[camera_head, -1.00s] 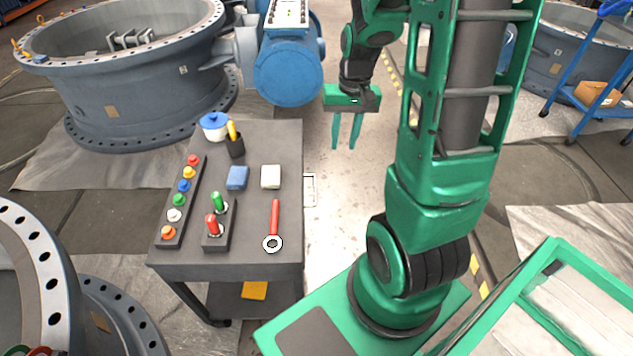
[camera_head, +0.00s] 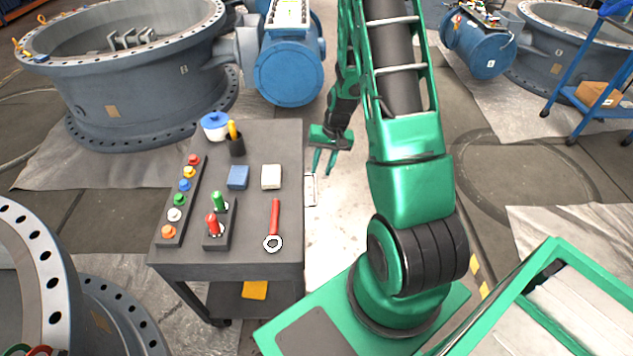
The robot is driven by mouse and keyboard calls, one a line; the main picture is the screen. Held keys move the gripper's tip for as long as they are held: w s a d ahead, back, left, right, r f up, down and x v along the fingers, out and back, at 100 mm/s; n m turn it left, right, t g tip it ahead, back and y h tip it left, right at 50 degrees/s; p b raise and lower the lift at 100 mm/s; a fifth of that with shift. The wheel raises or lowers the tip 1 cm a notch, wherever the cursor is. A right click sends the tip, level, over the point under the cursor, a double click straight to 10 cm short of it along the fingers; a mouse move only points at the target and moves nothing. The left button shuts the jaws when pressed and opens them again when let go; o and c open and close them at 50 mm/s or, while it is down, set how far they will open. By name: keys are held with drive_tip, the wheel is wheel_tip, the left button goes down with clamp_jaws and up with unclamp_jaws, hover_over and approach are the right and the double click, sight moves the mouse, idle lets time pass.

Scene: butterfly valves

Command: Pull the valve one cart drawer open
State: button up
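The dark grey cart (camera_head: 255,250) stands left of my arm, with a shelf below its top. A pale drawer handle (camera_head: 310,189) sticks out from the cart's right side. The drawer front itself is hidden from this camera, and I see no drawer standing out from the cart. My green gripper (camera_head: 322,174) points down beside the cart's right edge, just above and behind the handle in the picture. Its two fingers are apart with nothing between them. I cannot tell whether a finger touches the handle.
On the cart top are a red-handled wrench (camera_head: 274,222), a blue block (camera_head: 238,177), a white block (camera_head: 271,176), a black cup (camera_head: 237,147), a blue-lidded pot (camera_head: 214,126) and a button strip (camera_head: 181,203). A large valve (camera_head: 140,85) stands behind.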

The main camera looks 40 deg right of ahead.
sight(316, 186)
drive_tip(key=shift+w+a+f, duration=0.15)
drive_tip(key=shift+a+f, duration=0.05)
drive_tip(key=shift+f, duration=0.95)
drive_tip(key=shift+w+a+f, duration=0.1)
drive_tip(key=shift+a+f, duration=0.1)
drive_tip(key=shift+f, duration=1)
drive_tip(key=shift+w+a+f, duration=0.15)
drive_tip(key=shift+a+f, duration=0.05)
drive_tip(key=shift+f, duration=0.95)
clamp_jaws()
